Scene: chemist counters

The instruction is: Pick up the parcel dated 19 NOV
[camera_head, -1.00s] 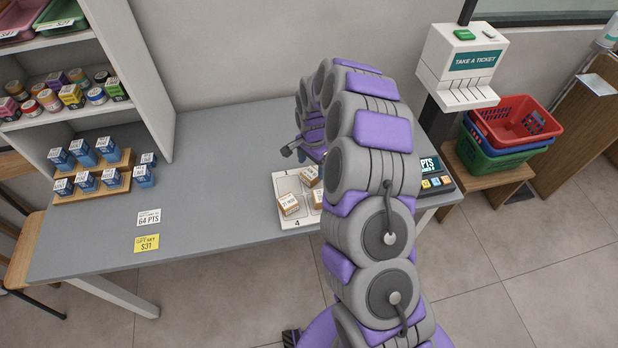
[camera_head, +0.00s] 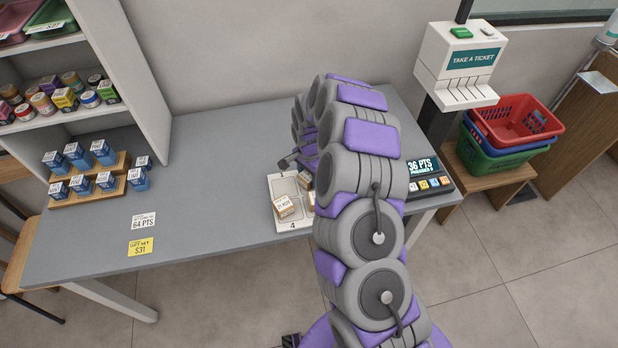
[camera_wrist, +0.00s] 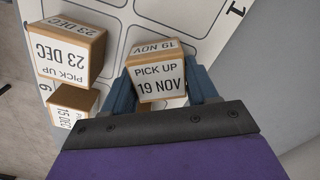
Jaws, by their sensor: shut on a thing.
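The parcel dated 19 NOV (camera_wrist: 158,78) is a small tan box with white "PICK UP 19 NOV" labels, seen in the wrist view. My gripper (camera_wrist: 162,88) has one blue finger on each side of it and is shut on it. Whether the parcel touches the white tray (camera_wrist: 200,18) beneath cannot be told. A parcel dated 23 DEC (camera_wrist: 66,48) is left of it, and a parcel dated 15 DEC (camera_wrist: 72,104) is below that one. In the head view my arm hides the held parcel and much of the tray.
A tan parcel (camera_head: 284,206) shows on the tray in the head view, left of my arm. A points display (camera_head: 425,170) stands at the counter's right. Blue boxes on a wooden stand (camera_head: 90,190) are at the left. The counter's middle (camera_head: 215,170) is clear.

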